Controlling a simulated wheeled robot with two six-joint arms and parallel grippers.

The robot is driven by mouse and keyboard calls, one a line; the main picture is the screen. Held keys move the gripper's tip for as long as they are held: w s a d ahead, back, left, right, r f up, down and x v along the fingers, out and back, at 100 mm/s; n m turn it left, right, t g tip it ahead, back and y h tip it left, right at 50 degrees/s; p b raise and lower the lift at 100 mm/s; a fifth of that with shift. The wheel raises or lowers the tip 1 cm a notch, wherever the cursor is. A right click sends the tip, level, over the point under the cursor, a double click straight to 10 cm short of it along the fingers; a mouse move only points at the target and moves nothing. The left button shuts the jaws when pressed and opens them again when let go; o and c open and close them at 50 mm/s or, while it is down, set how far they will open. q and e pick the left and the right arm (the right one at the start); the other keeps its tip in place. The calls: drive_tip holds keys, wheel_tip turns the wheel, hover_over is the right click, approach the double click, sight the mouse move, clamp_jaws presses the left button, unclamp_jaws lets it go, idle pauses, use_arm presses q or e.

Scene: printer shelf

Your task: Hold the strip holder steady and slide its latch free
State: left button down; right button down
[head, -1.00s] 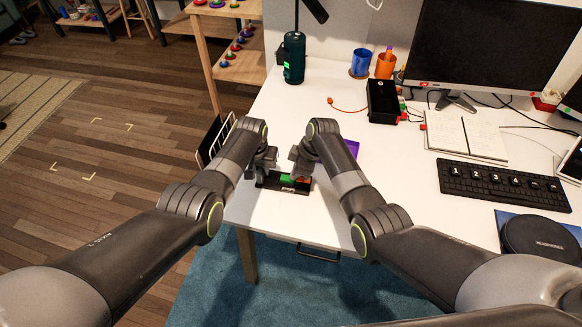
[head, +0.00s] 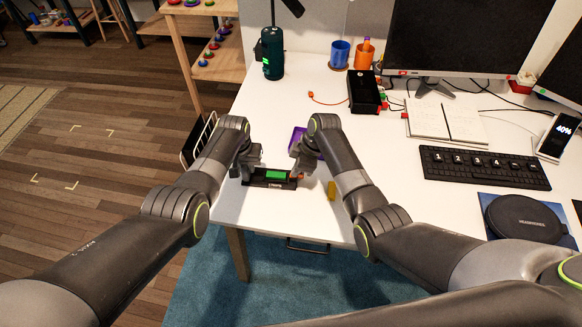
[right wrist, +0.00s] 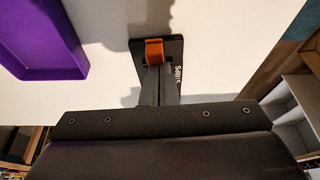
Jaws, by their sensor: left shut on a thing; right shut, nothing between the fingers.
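The strip holder (head: 262,182) is a small black block with a green strip on it, lying on the white desk near its front left edge. My left gripper (head: 246,170) is shut on the holder's left end. The orange latch (right wrist: 154,50) is at the holder's other end in the right wrist view, with the black holder body (right wrist: 174,46) around it. My right gripper (head: 298,173) is shut and empty at that end. Its fingers (right wrist: 157,80) point at the latch; whether they touch it is unclear. The latch is mostly hidden in the head view.
A purple tray (head: 299,136) lies just behind my right gripper and also shows in the right wrist view (right wrist: 40,68). A small yellow object (head: 331,190) lies right of the holder. A wire rack (head: 187,150) is at the desk's left edge. A keyboard (head: 480,168) stands further right.

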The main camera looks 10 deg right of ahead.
sight(277, 176)
use_arm(q)
drive_tip(key=shift+a, duration=0.15)
use_arm(e)
drive_tip(key=shift+a, duration=0.1)
drive_tip(key=a, duration=0.2)
drive_tip(key=w+a, duration=0.1)
drive_tip(key=a, duration=0.1)
drive_tip(key=w+v, duration=0.1)
drive_tip(key=v, duration=0.9)
drive_tip(key=shift+s+d, duration=0.2)
drive_tip(key=shift+s, duration=0.25)
use_arm(q)
drive_tip(key=c, duration=1.2)
unclamp_jaws()
drive_tip(key=shift+r, duration=0.1)
